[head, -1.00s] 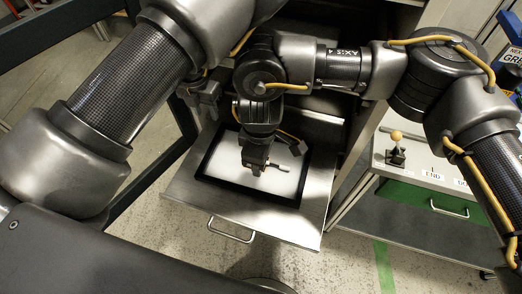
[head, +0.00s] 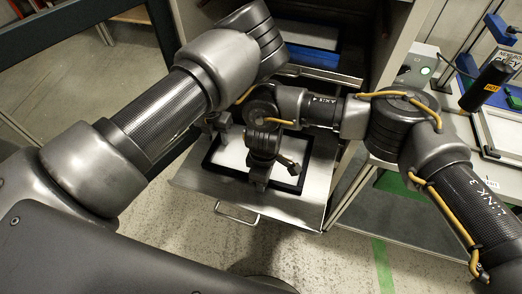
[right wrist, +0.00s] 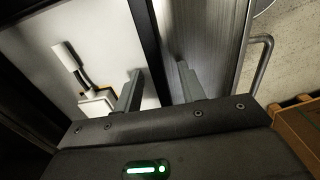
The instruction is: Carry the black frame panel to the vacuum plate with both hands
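The black frame panel (head: 208,165), a black rectangular border around a pale inside, lies flat on a pulled-out metal drawer (head: 310,212). My left gripper (head: 216,130) is at the panel's left far corner and looks open; its contact with the border is unclear. My right gripper (head: 259,184) points down at the panel's near right part. In the right wrist view its two fingers (right wrist: 158,85) are apart, with the black border (right wrist: 150,35) running between them; I see no grip on it. I cannot identify the vacuum plate for certain.
The cabinet (head: 300,45) stands open behind the drawer. A drawer handle (head: 236,213) sticks out in front, with clear floor beyond.

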